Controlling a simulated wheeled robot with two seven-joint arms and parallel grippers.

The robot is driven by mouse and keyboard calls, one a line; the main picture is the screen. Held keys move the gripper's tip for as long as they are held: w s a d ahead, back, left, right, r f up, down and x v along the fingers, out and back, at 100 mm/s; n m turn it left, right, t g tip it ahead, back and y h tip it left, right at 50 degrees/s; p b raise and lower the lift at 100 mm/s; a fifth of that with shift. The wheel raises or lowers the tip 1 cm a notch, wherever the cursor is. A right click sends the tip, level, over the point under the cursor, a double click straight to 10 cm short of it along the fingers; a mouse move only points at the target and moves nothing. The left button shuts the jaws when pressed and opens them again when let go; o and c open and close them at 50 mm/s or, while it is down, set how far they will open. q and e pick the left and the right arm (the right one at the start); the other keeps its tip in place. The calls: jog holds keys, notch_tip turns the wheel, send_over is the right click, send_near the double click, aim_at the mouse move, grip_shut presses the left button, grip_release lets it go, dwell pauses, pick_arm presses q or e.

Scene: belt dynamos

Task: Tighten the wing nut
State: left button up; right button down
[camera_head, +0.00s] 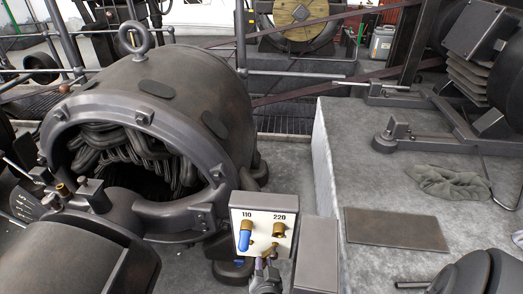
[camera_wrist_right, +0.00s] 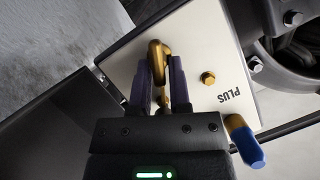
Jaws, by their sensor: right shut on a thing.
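The white terminal board (camera_head: 262,216), marked 110 and 220, stands in front of the large dynamo. The brass wing nut (camera_wrist_right: 158,60) is near the board's edge in the right wrist view, upright between my fingertips. In the head view only a small brass part (camera_head: 270,249) of it shows above the fingers. My right gripper (camera_head: 267,262) comes up from below at the board's lower edge. It also shows in the right wrist view (camera_wrist_right: 161,78), with its purple-lined fingers shut on the wing nut. The fingers partly hide the nut's base. My left gripper is not in view.
A blue-sleeved brass terminal (camera_head: 244,237) and a bare brass terminal (camera_head: 279,229) sit on the board. A small brass stud (camera_wrist_right: 208,78) is beside the nut. A grey box (camera_head: 316,255) stands close right of the board. The dynamo housing (camera_head: 190,85) rises behind at left.

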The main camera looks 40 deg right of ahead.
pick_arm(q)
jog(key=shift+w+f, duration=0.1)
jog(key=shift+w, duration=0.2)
pick_arm(e)
jog(key=c, duration=0.6)
grip_release()
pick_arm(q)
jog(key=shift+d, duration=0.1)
